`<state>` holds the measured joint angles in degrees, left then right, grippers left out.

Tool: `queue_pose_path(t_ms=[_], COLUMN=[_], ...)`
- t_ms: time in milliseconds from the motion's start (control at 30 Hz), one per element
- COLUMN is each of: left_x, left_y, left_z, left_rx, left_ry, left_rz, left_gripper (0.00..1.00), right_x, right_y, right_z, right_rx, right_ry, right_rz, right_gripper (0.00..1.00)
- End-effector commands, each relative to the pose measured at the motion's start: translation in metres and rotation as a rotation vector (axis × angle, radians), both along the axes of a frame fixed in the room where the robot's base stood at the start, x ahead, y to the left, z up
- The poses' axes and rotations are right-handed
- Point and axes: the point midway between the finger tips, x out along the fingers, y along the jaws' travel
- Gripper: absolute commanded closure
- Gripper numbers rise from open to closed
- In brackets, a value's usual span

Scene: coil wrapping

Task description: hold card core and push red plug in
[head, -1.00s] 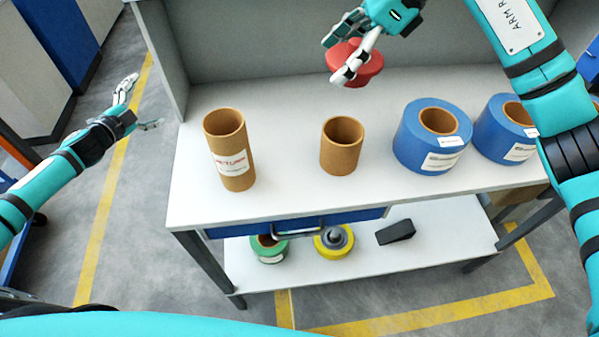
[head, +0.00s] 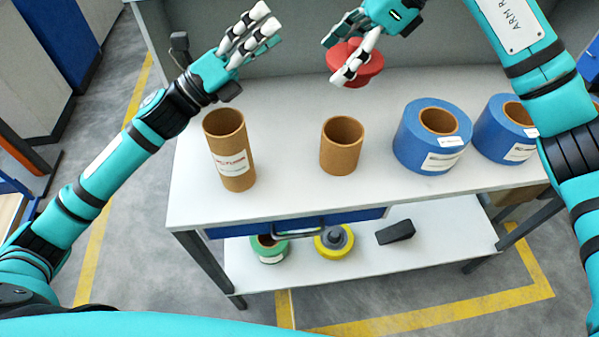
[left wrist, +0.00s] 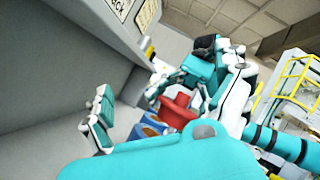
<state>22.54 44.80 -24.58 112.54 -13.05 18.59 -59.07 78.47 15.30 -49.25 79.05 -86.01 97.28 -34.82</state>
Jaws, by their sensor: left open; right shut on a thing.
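Two brown card cores stand upright on the white table. The taller one (head: 231,160), with a white label, is at the left; the shorter, plain one (head: 341,147) is near the middle. Their open tops face up. My left gripper (head: 251,48) is open and empty, raised above and behind the taller core, not touching it. My right gripper (head: 345,62) is shut on the red plug (head: 368,64) and holds it above the back of the table, behind the shorter core. The left wrist view also shows the red plug (left wrist: 178,108). Part of the plug is hidden by my fingers.
Two blue rolls (head: 429,150) stand to the right of the cores. The lower shelf (head: 300,279) holds a green roll (head: 268,250), a yellow roll (head: 333,241) and a black block (head: 395,232). A grey panel closes the back.

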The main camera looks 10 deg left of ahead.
Motion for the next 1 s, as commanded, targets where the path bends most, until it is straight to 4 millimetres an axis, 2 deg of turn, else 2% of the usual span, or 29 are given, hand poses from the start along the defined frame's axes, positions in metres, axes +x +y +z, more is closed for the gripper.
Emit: queue_pose_path(t_ms=[33,100,200,400,567,600,767,900,1000], left_x=[-0.019,-0.045,-0.084,-0.154,-0.207,-0.197,-0.189,-0.187,-0.157], left_y=[-0.022,-0.047,-0.074,-0.106,-0.117,-0.124,-0.144,-0.155,-0.148], left_z=[0.015,0.035,0.062,0.103,0.128,0.105,0.044,-0.015,-0.056], left_rx=[0.004,0.014,0.015,-0.022,-0.075,-0.012,0.169,0.35,0.466], left_ry=[-0.09,-0.228,-0.418,-0.738,-0.961,-0.918,-0.863,-0.815,-0.704], left_rz=[-0.033,-0.064,-0.09,-0.104,-0.089,-0.055,0.04,0.102,0.168], left_gripper=[0.0,0.0,0.0,0.0,0.0,0.0,0.0,0.0,0.0], right_x=[0.0,0.0,0.0,0.0,0.0,0.0,0.0,0.0,0.0], right_y=[0.0,0.0,0.0,0.0,0.0,0.0,0.0,0.0,0.0], right_z=[0.0,0.0,0.0,0.0,0.0,0.0,0.0,0.0,0.0], right_rx=[0.0,0.0,0.0,0.0,0.0,0.0,0.0,0.0,0.0], right_ry=[0.0,0.0,0.0,0.0,0.0,0.0,0.0,0.0,0.0], right_rz=[0.0,0.0,0.0,0.0,0.0,0.0,0.0,0.0,0.0], right_gripper=[0.51,0.51,0.51,0.51,0.51,0.51,0.51,0.51,0.51])
